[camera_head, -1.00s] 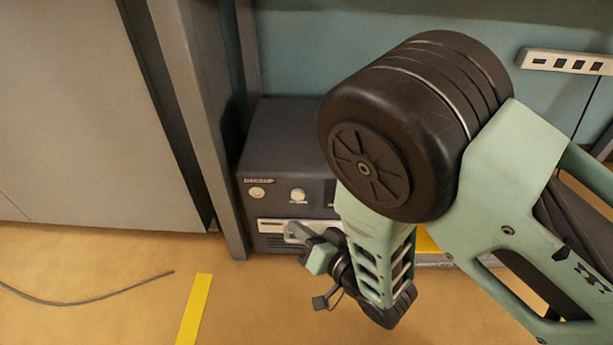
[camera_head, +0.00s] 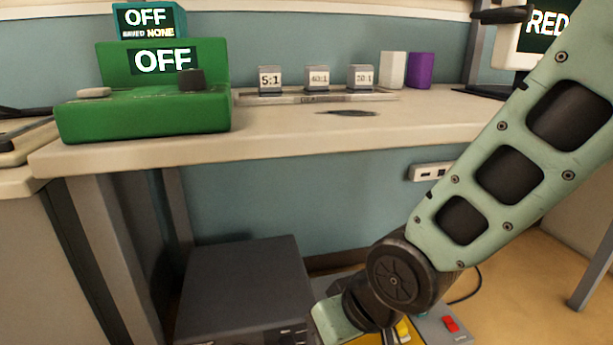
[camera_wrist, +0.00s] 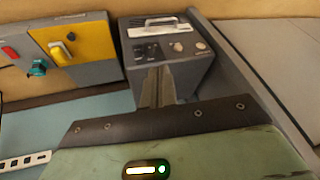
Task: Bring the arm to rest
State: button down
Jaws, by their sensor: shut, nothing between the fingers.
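My arm (camera_head: 500,170) is pale green with dark joints. In the head view it runs from the upper right down to a dark joint (camera_head: 398,280) low in the picture, below bench height. My fingertips are not visible in the head view. In the wrist view my gripper (camera_wrist: 157,86) shows as narrow fingers, shut and empty. They appear in front of a dark grey box (camera_wrist: 175,65) with a pale handle; I cannot tell whether they touch it. The box also shows in the head view (camera_head: 245,275), left of my wrist.
A bench (camera_head: 300,142) carries a green machine (camera_head: 145,112) reading OFF, several labelled blocks and a purple block (camera_head: 420,70). A yellow panel (camera_wrist: 75,38) with a switch stands beside the grey box in the wrist view. A RED screen (camera_head: 545,25) is at upper right.

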jog(key=s+d+r+n+g+h+p, duration=0.2)
jog(key=s+d+r+g+h+p, duration=0.15)
jog(key=s+d+r, duration=0.7)
notch_tip(320, 180, up, 38)
jog(key=p, duration=3.8)
jog(key=shift+w+d+f, duration=0.15)
jog(key=shift+f, duration=0.1)
